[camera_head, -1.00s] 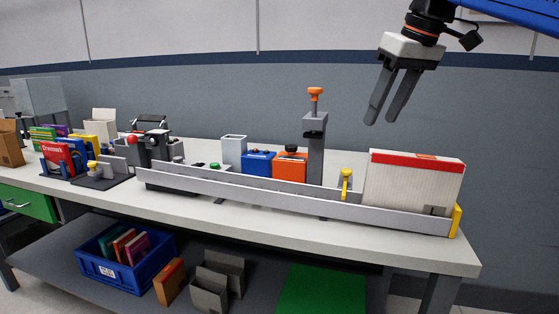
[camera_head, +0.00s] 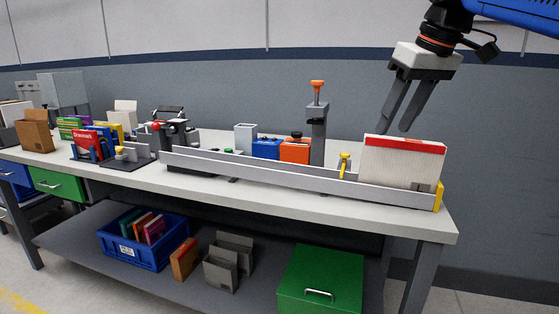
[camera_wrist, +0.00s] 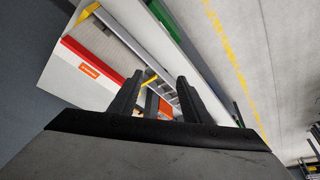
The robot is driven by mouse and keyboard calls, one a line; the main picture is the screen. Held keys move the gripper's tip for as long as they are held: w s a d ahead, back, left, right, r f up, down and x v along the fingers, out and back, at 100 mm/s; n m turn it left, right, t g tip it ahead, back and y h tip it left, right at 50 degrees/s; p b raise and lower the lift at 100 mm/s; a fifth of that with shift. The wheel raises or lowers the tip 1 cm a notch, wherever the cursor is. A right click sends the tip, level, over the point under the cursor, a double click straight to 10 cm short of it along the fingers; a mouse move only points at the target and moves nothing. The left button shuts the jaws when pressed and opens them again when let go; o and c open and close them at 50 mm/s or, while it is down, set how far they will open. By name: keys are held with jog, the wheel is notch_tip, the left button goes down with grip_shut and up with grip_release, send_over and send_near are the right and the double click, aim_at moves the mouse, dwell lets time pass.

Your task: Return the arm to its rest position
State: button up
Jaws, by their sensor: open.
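My gripper (camera_head: 400,118) hangs at the upper right in the head view, its two grey fingers pointing down and apart, with nothing between them. It is above the bench near the white block with a red top strip (camera_head: 402,163); the fingertips overlap the block's upper left in the picture but no contact shows. In the wrist view, my gripper (camera_wrist: 157,85) shows two dark fingers spread apart, with the white and red block (camera_wrist: 90,72) to their left. My blue arm (camera_head: 520,12) reaches in from the top right corner.
The workbench (camera_head: 300,205) carries a long grey rail (camera_head: 260,170), a clamp post with an orange knob (camera_head: 318,120), blue and orange boxes, and books at left. A blue bin (camera_head: 140,245) and a green box (camera_head: 320,280) sit on the lower shelf. Open floor lies in front.

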jog(key=s+d+f+m, duration=0.1)
jog(key=s+f, duration=0.5)
jog(key=f, duration=0.6)
jog(key=s+d+f+m+h, duration=0.1)
jog(key=s+f, duration=0.5)
jog(key=f, duration=0.6)
jog(key=s+d+f+m, duration=0.2)
jog(key=s+f, duration=0.4)
jog(key=f, duration=0.6)
jog(key=shift+s+d+m+t+h, duration=0.2)
jog(key=shift+d+m+t+h, duration=0.2)
jog(key=shift+d, duration=0.15)
